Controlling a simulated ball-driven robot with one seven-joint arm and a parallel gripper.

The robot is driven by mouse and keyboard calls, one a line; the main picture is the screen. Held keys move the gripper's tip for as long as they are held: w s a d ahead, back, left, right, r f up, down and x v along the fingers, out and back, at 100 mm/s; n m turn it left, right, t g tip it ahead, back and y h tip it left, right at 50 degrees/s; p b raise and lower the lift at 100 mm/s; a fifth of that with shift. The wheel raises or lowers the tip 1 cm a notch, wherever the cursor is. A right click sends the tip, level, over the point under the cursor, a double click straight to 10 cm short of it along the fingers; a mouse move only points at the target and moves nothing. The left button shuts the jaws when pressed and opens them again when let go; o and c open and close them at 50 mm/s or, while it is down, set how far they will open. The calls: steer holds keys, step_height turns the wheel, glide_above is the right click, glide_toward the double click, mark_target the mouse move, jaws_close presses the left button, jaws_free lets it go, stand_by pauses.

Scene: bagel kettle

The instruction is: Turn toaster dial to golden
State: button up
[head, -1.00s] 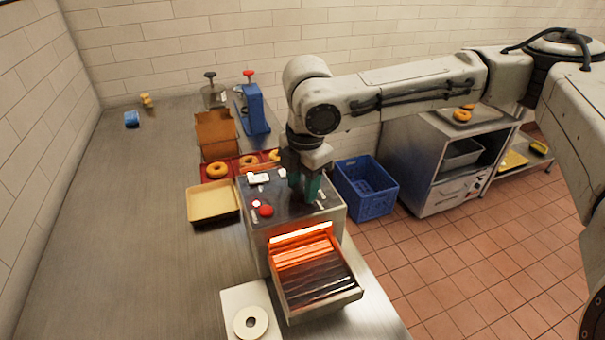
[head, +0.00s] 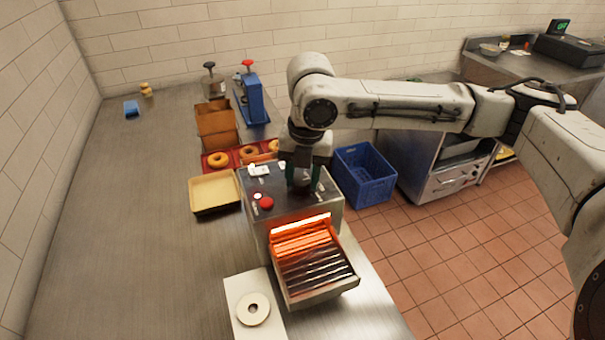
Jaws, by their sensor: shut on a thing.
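The toaster (head: 285,212) is a metal box on the steel counter, with a glowing orange opening and a slatted front rack. Its dark top panel carries a red button (head: 267,203), small white parts and a dark round dial (head: 301,184). My gripper (head: 303,187) points down at the right part of this panel, its green-sided fingers shut on the dial. The fingers cover much of the dial, so its markings and setting cannot be read.
A beige tray (head: 214,209), a red tray of bagels (head: 207,163) and a blue press (head: 252,106) stand behind and left of the toaster. A white board with a ring (head: 240,288) lies in front. A blue crate (head: 364,178) stands right. The left counter is mostly clear.

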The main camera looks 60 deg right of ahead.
mark_target(306, 181)
stand_by(0.5)
steer(key=o, duration=1.1)
steer(key=shift+c, duration=0.2)
steer(key=shift+r, duration=0.1)
step_height(306, 181, up, 11)
steer(key=b, duration=0.1)
steer(key=shift+s+d+f, duration=0.15)
steer(key=shift+s+f, duration=0.05)
steer(key=shift+s, duration=0.1)
